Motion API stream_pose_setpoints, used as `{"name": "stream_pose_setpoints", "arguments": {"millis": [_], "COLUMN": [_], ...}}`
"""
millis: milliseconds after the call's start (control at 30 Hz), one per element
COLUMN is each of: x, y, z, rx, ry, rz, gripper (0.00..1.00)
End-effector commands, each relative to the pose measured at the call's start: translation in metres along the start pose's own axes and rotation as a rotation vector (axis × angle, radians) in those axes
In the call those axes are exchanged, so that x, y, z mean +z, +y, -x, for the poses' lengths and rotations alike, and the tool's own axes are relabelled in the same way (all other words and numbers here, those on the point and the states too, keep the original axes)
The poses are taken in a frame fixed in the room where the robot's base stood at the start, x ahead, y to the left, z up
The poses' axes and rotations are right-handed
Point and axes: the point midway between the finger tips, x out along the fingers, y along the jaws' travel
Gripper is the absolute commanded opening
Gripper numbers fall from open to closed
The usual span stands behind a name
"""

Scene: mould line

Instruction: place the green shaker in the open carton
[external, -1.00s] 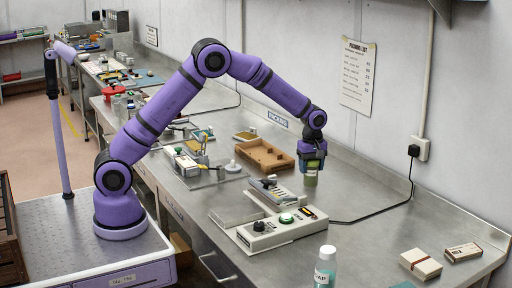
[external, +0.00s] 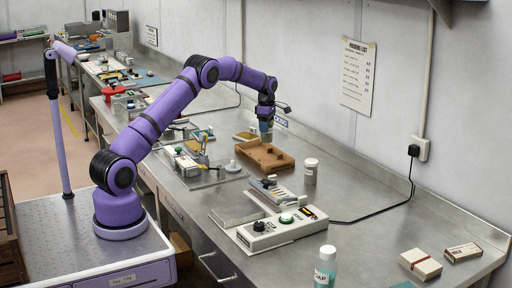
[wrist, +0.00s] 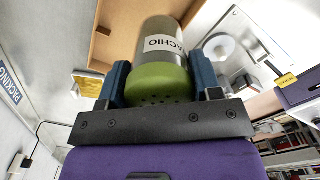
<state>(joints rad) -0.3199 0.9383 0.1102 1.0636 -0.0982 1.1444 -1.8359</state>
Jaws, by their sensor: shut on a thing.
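The green shaker (wrist: 163,70) shows large in the wrist view, with a perforated green cap and a label ending in "ACHIO". My gripper (external: 266,112) is shut on it, with blue fingers on both sides of the shaker in the wrist view (wrist: 160,85). The shaker's lower body shows under the gripper in the external view (external: 266,127). The open carton (external: 281,165) is a shallow brown box on the steel counter. The shaker hangs upright near the carton's back edge, seemingly above it. The carton also shows behind the shaker in the wrist view (wrist: 103,32).
A control box with buttons (external: 282,228) and a tray of small items (external: 215,172) lie in front. The wall is close behind. The counter to the right is mostly clear.

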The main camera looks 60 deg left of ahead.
Motion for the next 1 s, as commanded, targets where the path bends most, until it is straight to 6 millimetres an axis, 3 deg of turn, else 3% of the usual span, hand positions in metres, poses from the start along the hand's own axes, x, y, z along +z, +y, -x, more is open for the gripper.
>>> {"name": "stream_pose_setpoints", "arguments": {"millis": [100,300,600,1000], "x": [-0.028,-0.046,-0.047,-0.047], "y": [0.016,0.025,0.024,0.025], "z": [0.000,-0.004,-0.049,-0.092], "rx": [0.002,0.000,-0.003,-0.001], "ry": [0.000,0.001,0.002,0.001], "rz": [0.056,0.095,0.095,0.096], "gripper": [0.32,0.32,0.32,0.32]}}
